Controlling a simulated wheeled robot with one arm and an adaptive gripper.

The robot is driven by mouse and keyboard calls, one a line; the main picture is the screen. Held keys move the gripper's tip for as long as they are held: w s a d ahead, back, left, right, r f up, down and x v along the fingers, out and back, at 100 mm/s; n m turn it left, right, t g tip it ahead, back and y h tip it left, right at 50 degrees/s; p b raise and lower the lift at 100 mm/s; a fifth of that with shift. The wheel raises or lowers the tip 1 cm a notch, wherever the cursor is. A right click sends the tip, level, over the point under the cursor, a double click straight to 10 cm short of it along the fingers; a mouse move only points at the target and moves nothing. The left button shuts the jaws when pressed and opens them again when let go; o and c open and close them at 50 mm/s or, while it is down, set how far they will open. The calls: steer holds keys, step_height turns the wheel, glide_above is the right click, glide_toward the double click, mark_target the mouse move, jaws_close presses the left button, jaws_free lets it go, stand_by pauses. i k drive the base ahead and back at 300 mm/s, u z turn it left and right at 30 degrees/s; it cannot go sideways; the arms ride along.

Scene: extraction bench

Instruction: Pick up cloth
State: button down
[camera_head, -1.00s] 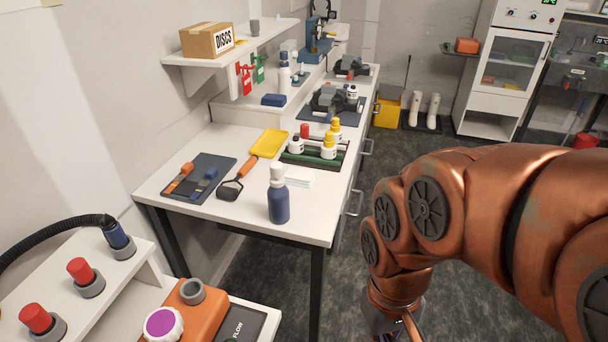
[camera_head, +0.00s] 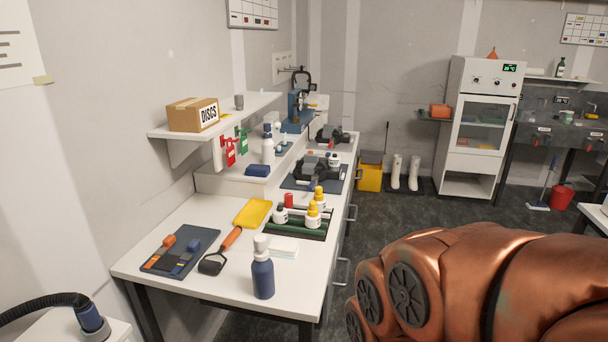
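No item is plainly recognisable as a cloth. A small dark blue block-like item (camera_head: 257,170), perhaps a folded cloth or a sponge, lies on the raised ledge under the shelf. I cannot tell which of them is the cloth. My copper arm fills the lower right, to the right of the bench. My gripper is out of the picture, below the bottom edge.
The blue bottle with a white top (camera_head: 262,271) stands near the bench's front edge. A rack of small bottles (camera_head: 300,231), a yellow-headed tool (camera_head: 253,213) and a dark mat with tools (camera_head: 179,249) share the bench. The floor beyond is open.

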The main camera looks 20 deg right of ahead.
mark_target(289, 249)
steer(key=u, duration=2.55)
steer(key=k, duration=0.9)
steer(key=z, duration=1.05)
steer(key=i, duration=1)
steer(key=z, duration=0.05)
